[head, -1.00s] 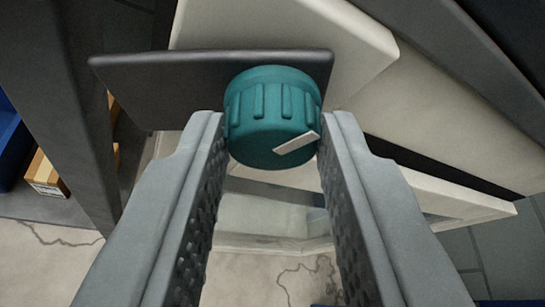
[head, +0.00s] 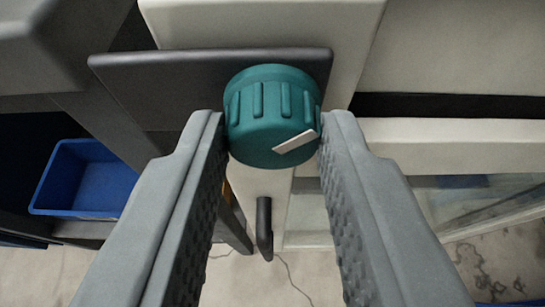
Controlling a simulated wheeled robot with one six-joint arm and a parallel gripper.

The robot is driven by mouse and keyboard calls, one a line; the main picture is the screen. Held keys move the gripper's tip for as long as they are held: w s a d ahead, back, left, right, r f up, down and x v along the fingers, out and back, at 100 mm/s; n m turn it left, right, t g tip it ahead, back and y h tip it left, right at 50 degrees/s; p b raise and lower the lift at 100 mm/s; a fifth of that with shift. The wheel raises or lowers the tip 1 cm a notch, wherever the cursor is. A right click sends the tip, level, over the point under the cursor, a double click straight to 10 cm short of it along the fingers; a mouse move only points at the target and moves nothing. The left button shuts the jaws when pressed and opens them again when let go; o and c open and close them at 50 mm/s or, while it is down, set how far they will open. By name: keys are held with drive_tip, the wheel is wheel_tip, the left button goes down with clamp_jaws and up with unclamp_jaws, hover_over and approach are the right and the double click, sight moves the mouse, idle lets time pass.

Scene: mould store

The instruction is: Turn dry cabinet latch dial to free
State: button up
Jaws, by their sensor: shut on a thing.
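The teal ribbed dial (head: 272,118) sits upper middle in the head view, with a pale pointer mark (head: 296,142) on its lower right face. My gripper (head: 272,135) has one grey finger on each side of the dial and is shut on it. A dark flat bar (head: 150,85) shows behind the dial, reaching left. The pale dry cabinet (head: 440,50) lies behind and to the right. Whether the bar is free of any catch is not visible.
A dark handle (head: 264,230) hangs below the dial on the cabinet. A glass pane (head: 460,195) in a pale frame is at right. A blue bin (head: 90,180) stands on a dark shelf at left. Cracked pale floor shows at the bottom.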

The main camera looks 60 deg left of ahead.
drive_tip(key=o, duration=1)
drive_tip(key=shift+d, duration=0.1)
drive_tip(key=v, duration=1.7)
drive_tip(key=shift+d, duration=0.15)
drive_tip(key=shift+r, duration=0.15)
